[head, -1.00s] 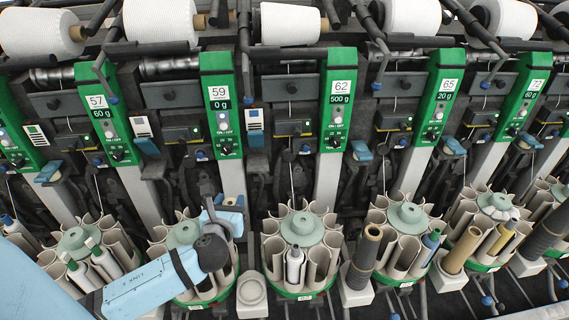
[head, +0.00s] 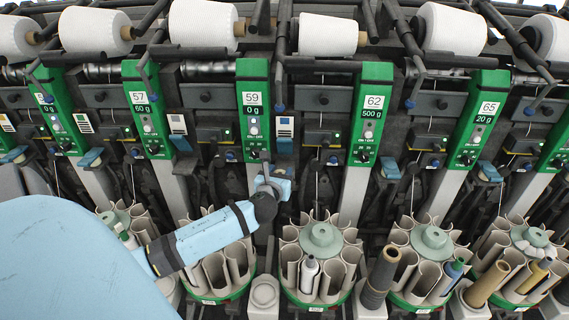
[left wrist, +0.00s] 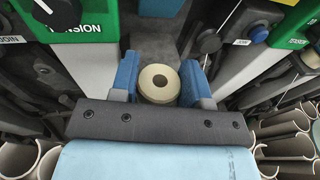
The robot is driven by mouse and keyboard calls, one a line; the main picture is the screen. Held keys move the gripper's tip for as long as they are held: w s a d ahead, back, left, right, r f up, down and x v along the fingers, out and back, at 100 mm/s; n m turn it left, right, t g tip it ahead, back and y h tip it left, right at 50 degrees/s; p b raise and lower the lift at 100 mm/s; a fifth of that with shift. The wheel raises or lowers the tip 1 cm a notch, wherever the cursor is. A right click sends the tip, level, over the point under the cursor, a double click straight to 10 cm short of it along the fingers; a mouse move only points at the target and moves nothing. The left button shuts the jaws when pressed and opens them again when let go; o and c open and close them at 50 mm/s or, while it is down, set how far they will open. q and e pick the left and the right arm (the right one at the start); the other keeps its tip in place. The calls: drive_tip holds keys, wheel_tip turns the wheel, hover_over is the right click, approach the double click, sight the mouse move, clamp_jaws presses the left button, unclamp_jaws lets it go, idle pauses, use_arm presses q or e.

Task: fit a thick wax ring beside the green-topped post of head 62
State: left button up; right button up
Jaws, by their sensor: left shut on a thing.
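The green-topped post of head 62 (head: 372,112), labelled 500 g, stands right of centre in the head view, with its grey column below. My left gripper (head: 277,184) is near the lower part of the post of head 59 (head: 252,110), to the left of head 62. In the left wrist view the gripper (left wrist: 160,88) is shut on a thick cream wax ring (left wrist: 158,82) with a dark hole, held between two blue fingers. The ring is not clearly visible in the head view. My right gripper is not in view.
Round magazines of grey tubes stand along the front, including one (head: 321,240) left of head 62's column. White yarn packages (head: 330,36) and dark arms line the top. In the left wrist view, green panels flank the gripper.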

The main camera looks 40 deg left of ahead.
sight(284, 165)
use_arm(q)
drive_tip(key=x, duration=0.5)
drive_tip(key=shift+w+r, duration=0.1)
drive_tip(key=shift+r, duration=0.35)
drive_tip(key=shift+f, duration=0.2)
drive_tip(key=shift+f, duration=0.1)
drive_tip(key=o, duration=0.9)
